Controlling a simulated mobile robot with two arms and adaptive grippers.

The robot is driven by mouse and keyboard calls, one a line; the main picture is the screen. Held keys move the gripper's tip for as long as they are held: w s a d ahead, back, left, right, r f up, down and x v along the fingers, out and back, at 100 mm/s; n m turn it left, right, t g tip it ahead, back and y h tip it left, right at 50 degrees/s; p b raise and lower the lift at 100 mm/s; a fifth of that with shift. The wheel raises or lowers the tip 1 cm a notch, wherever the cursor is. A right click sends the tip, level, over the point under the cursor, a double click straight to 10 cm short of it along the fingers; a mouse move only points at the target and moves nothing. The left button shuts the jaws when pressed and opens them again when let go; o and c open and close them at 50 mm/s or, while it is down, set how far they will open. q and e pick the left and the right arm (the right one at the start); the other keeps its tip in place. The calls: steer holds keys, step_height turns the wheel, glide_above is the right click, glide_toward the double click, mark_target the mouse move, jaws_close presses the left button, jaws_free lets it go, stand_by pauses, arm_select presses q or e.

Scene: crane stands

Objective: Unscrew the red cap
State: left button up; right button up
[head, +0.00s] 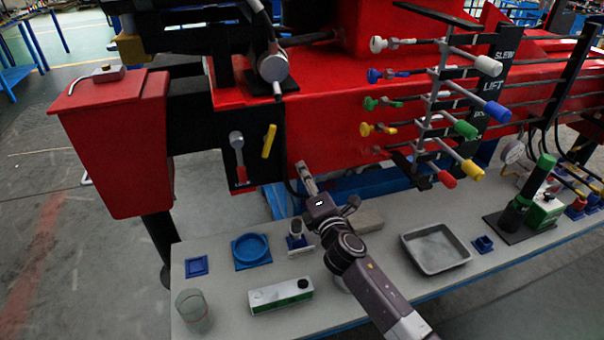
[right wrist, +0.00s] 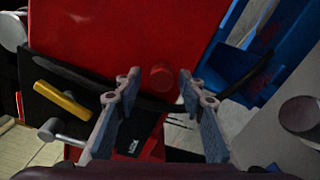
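A short round red cap (right wrist: 160,77) sits on the red crane body (right wrist: 120,35) in the right wrist view. It is dim and nearly the same colour as the body behind it. My right gripper (right wrist: 158,84) is open, with one finger to each side of the cap in the picture. I see gaps between the cap and both fingers; how far ahead the cap lies I cannot tell. In the head view my right gripper (head: 307,176) points at the lower edge of the crane body, and I cannot make out the cap there. My left gripper is not in view.
A black panel with a yellow handle (head: 269,141) and a red-tipped lever (head: 238,150) is left of my right gripper. Coloured levers stand to the right. The bench (head: 345,305) below holds a metal tray (head: 408,239), a blue dish (head: 236,257) and a glass (head: 205,312).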

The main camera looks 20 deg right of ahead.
steer(key=m, duration=0.4)
steer(key=shift+f, duration=0.15)
jaws_close()
stand_by(0.4)
stand_by(0.3)
steer(key=shift+s+n+p, duration=0.1)
steer(key=shift+n+p, duration=0.2)
steer(key=shift+n, duration=2.3)
